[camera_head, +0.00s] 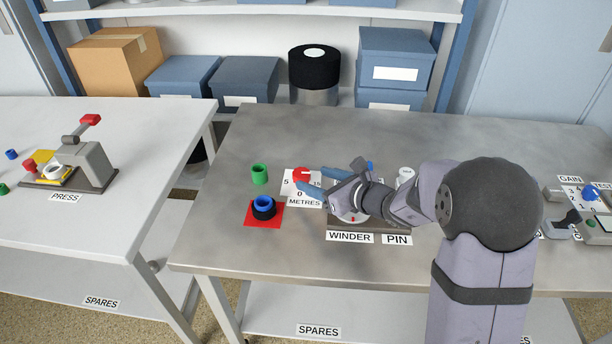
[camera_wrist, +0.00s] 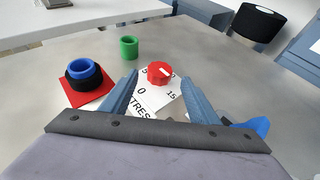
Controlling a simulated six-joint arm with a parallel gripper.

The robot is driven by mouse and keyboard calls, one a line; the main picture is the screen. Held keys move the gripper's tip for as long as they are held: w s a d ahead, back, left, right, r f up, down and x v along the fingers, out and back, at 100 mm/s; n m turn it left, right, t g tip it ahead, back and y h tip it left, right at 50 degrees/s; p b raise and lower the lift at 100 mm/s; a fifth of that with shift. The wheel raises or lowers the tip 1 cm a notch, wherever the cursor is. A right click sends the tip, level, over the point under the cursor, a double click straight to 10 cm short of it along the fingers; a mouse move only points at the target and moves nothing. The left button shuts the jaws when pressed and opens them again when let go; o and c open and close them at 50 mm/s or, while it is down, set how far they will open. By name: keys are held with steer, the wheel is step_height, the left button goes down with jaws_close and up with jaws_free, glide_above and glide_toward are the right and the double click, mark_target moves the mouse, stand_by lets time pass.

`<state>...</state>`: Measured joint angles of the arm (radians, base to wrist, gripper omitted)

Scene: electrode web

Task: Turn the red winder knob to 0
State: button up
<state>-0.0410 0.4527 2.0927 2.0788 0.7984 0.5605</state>
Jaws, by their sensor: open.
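The red winder knob (camera_head: 302,173) sits on the far part of a white dial plate (camera_head: 290,188) marked METRES, with 5, 0 and 15 readable. Its white pointer mark is turned to the right in the head view, towards the 15 side and away from the 0. The knob (camera_wrist: 159,73) shows whole in the wrist view. My gripper (camera_head: 322,187) is open and empty to the right of the knob in the head view. In the wrist view its blue fingers (camera_wrist: 160,82) frame the plate, with the knob between and just beyond the tips, apparently untouched.
A green cup (camera_head: 260,174) stands left of the plate. A blue and black ring stack (camera_head: 263,208) stands on a red square (camera_head: 280,217). The winder base (camera_head: 340,226) lies under my wrist. A white cylinder (camera_head: 406,175) stands behind my arm. The back of the table is clear.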

mark_target(305, 175)
steer(key=shift+x, duration=2.55)
steer(key=shift+p, duration=0.3)
steer(key=c, duration=1)
